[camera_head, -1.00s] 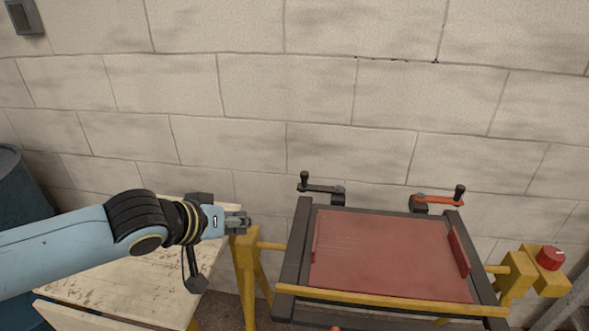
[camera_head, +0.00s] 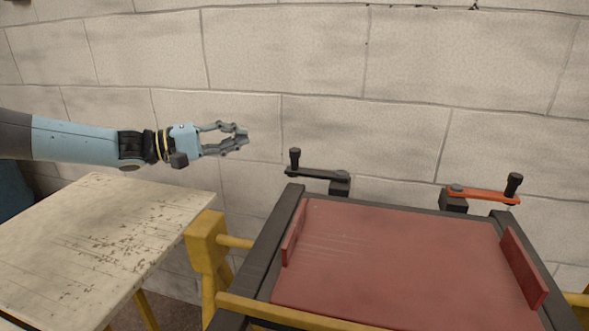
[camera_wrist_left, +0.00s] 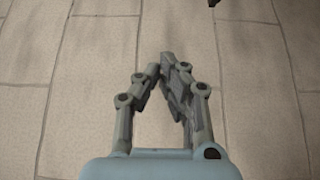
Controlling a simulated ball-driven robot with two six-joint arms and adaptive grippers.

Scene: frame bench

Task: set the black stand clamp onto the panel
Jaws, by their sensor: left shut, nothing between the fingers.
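The black stand clamp (camera_head: 318,174) sits at the back left corner of the dark frame (camera_head: 262,250). Its arm points left, off the panel, with its black knob upright at the left end. The red panel (camera_head: 400,262) lies flat in the frame. My left gripper (camera_head: 243,138) is up in front of the wall, left of the clamp and higher in the picture, apart from it. Its fingertips meet with nothing between them, as the left wrist view (camera_wrist_left: 165,68) also shows. My right gripper is in no view.
A red-orange clamp (camera_head: 482,193) sits at the back right, its arm pointing right. Upright red strips (camera_head: 293,234) flank the panel. A worn pale table (camera_head: 95,240) stands at left, beside a yellow support (camera_head: 206,245). The block wall (camera_head: 400,60) is behind.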

